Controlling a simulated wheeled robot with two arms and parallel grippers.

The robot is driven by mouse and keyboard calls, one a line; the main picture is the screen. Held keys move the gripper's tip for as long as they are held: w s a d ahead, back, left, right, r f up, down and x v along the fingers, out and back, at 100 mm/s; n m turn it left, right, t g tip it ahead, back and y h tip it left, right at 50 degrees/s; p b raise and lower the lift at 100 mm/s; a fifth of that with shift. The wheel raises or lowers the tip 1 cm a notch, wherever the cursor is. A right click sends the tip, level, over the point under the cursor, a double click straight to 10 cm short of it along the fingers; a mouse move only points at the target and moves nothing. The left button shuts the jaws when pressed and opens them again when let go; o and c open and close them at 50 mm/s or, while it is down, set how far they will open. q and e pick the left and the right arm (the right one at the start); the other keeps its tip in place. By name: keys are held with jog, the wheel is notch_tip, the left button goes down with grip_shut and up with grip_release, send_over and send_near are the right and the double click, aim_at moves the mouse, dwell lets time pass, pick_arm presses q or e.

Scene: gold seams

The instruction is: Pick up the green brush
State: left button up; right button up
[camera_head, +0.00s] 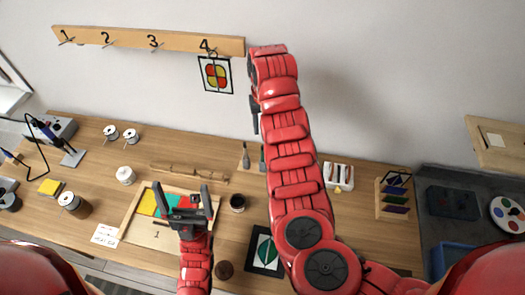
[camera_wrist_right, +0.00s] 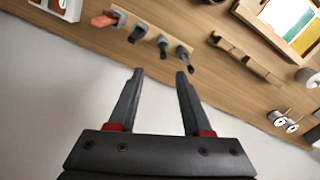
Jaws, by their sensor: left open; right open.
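The green brush (camera_wrist_right: 163,46) stands in a wooden rack (camera_wrist_right: 150,38) in the right wrist view, between two dark-tipped brushes; an orange-tipped one is at the rack's left end. My right gripper (camera_wrist_right: 159,74) is open and empty, and its fingertips point toward the rack with the green brush ahead between them. In the head view the rack (camera_head: 241,168) shows partly beside my right arm, which hides the rest; I cannot pick out the green brush there. My left gripper (camera_head: 182,189) is open over the tray with coloured pieces.
A tray (camera_head: 131,212) with coloured pieces lies under my left gripper. A dark cup (camera_head: 238,202) and a leaf picture (camera_head: 264,251) are nearby. A wooden rail (camera_head: 189,173) lies left of the rack. A white box (camera_head: 338,176) stands to the right.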

notch_tip(320, 180, down, 3)
jog(key=b, duration=0.5)
send_over(263, 156)
jog(key=f, duration=0.6)
jog(key=shift+w+d+f, duration=0.2)
jog(key=shift+w+f, duration=0.1)
jog(key=shift+f, duration=0.1)
jog(key=shift+s+f, duration=0.1)
jog(key=shift+f, duration=0.25)
jog(key=f+p, duration=0.1)
jog(key=f, duration=0.1)
jog(key=f+p, duration=0.1)
jog(key=shift+a+f+p, duration=0.2)
jog(key=shift+a+p, duration=0.05)
jog(key=shift+p, duration=0.05)
jog(key=shift+s+f, duration=0.1)
jog(key=shift+f, duration=0.8)
grip_shut()
